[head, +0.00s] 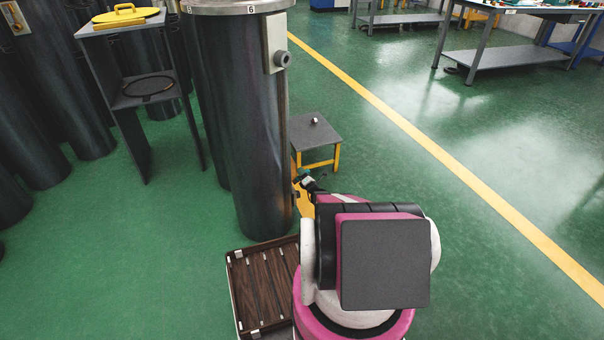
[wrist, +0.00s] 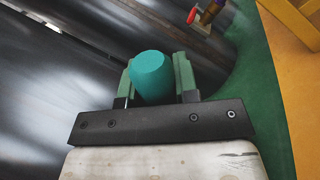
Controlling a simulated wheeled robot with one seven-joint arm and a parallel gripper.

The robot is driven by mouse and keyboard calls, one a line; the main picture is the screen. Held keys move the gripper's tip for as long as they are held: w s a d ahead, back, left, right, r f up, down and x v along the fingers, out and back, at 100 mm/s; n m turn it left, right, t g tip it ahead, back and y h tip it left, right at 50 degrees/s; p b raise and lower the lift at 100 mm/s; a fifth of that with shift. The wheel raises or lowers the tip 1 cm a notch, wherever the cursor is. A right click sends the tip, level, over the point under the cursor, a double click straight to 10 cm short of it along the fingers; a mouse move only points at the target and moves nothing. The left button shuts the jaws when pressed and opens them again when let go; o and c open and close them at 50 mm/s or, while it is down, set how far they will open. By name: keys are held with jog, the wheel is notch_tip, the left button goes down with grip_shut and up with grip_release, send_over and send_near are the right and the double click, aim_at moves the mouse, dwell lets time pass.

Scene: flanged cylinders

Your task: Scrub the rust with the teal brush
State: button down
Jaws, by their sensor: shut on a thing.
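My gripper (wrist: 155,62) is shut on the teal brush (wrist: 152,80), whose rounded end shows between the two green-grey fingers in the wrist view. The brush's bristles are hidden. In the head view my gripper (head: 311,184) is small and partly hidden behind my own arm, close to the right side of the tall dark cylinder (head: 240,130). The dark cylinder surface (wrist: 60,90) also fills the left of the wrist view, beyond the brush. I cannot tell whether the brush touches it. No rust patch can be made out in either view.
A low grey-topped stool (head: 325,138) with yellow legs stands behind my gripper. A slatted wooden tray (head: 262,285) lies at the cylinder's foot. A grey stand (head: 115,25) bears a yellow lid (head: 125,15). A red-handled fitting (wrist: 193,15) shows in the wrist view.

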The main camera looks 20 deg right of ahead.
jog(key=shift+w+f, duration=1.25)
jog(key=shift+f, duration=1.65)
notch_tip(320, 180, up, 7)
jog(key=shift+w+f, duration=0.15)
jog(key=shift+d+f, duration=0.15)
jog(key=shift+f, duration=2.35)
notch_tip(320, 180, up, 5)
jog(key=shift+d, duration=0.15)
